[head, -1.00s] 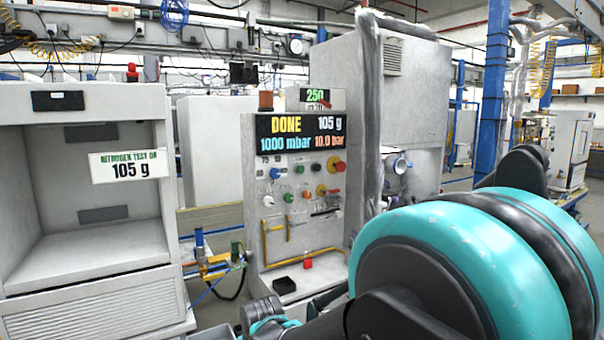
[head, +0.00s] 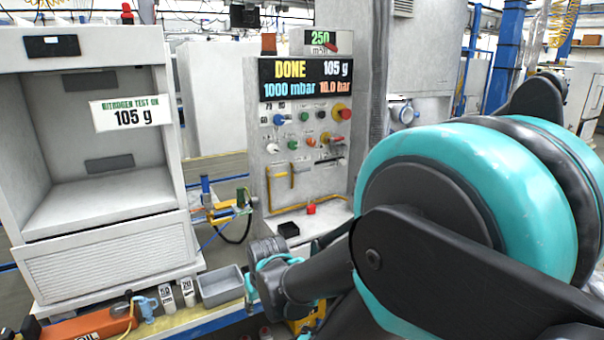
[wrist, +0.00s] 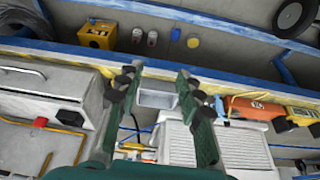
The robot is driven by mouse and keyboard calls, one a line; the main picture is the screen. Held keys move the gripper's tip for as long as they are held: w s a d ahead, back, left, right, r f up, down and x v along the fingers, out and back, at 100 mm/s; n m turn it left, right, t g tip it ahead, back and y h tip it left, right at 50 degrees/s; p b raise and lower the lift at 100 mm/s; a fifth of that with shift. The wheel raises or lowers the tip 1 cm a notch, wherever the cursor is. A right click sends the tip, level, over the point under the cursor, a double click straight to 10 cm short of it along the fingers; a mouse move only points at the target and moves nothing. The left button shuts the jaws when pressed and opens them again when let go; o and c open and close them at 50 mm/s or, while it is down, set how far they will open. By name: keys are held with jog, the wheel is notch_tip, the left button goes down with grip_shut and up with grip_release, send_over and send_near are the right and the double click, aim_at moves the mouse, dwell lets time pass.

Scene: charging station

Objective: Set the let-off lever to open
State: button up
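The control panel (head: 283,187) stands in the middle of the head view, with coloured knobs, yellow pipes and a display reading DONE, 105 g, 1000 mbar and 10.0 bar. A small red-handled control (head: 337,140) sits at the right of its knob rows. I cannot tell for certain which control is the let-off lever, or its setting. In the wrist view my gripper (wrist: 158,73) is open and empty, its fingers apart above the bench beside a grey tray (wrist: 157,99). Nothing touches the panel. The fingers are not clear in the head view.
A test cabinet (head: 108,223) reading 105 g stands at left. The grey tray also shows in the head view (head: 221,287). A red button (head: 311,208) and black box (head: 289,230) sit on the panel's ledge.

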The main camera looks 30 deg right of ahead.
jog(key=shift+o, duration=0.3)
jog(key=shift+o, duration=1.4)
jog(key=shift+w, duration=0.15)
jog(key=o, duration=0.9)
jog(key=w+r+y, duration=0.1)
jog(key=w, duration=0.2)
jog(key=w+r+t, duration=0.1)
jog(key=w, duration=0.3)
jog(key=w+r+y, duration=0.1)
jog(key=w, duration=0.2)
jog(key=shift+w+r+n+t+y, duration=0.3)
jog(key=shift+w+r+n, duration=0.1)
jog(key=w+d+r+t+y, duration=0.1)
jog(key=w+d+r+t, duration=0.15)
jog(key=w, duration=0.55)
jog(key=t+h, duration=0.3)
jog(key=t, duration=0.7)
send_near(301, 170)
jog(key=w, duration=1)
jog(key=shift+w+d+r, duration=0.25)
jog(key=shift+w+d, duration=0.1)
jog(key=shift+w, duration=0.05)
jog(key=shift+c, duration=0.2)
